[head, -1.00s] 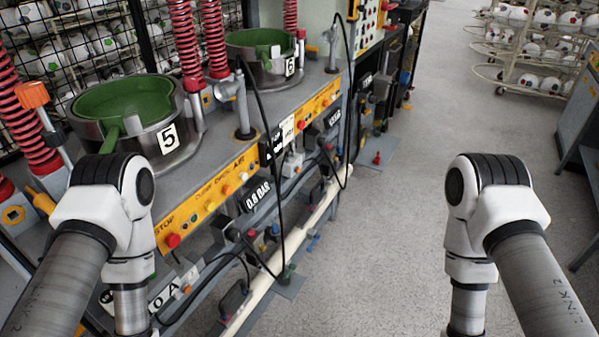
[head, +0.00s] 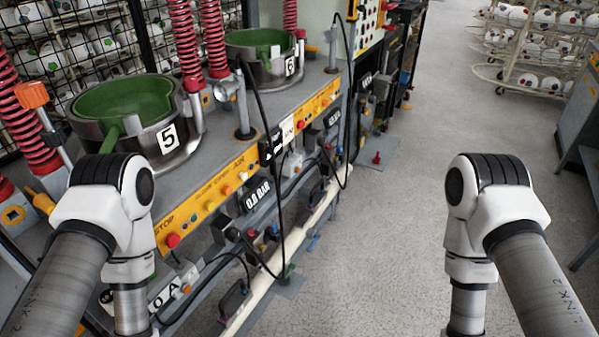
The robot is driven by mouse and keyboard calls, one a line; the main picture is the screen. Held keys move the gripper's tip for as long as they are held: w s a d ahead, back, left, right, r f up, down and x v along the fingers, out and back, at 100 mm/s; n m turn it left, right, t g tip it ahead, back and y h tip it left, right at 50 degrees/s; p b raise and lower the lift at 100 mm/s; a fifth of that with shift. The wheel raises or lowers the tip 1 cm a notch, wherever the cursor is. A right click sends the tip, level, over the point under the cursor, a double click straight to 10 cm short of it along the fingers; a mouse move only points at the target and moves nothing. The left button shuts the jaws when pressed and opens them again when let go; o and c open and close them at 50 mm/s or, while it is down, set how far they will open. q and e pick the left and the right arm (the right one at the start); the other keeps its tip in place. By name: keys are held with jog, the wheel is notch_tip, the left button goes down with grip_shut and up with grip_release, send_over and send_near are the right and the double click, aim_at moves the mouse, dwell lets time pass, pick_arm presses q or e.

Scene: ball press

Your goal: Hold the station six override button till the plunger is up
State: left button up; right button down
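Station six's press pot (head: 262,66), a metal ring with a green bowl inside and a "6" label, stands at the back of the bench. A yellow control strip (head: 318,105) with small buttons, including a red button (head: 300,125), runs along the bench front below it. I cannot tell which is the override button. Red coiled springs stand around the pot; the plunger's state is not clear. My left and right arms come in from the lower corners, their grippers below the picture's bottom edge and hidden. Neither arm is near station six.
Station five's pot (head: 150,138) is nearer, above a red stop button (head: 172,240). Black hoses hang in front of the bench, and a cream pipe (head: 262,287) runs low along it. The grey floor (head: 390,240) is clear. A ball rack (head: 535,60) stands at the back right.

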pick_arm(q)
grip_shut()
dwell(1.0)
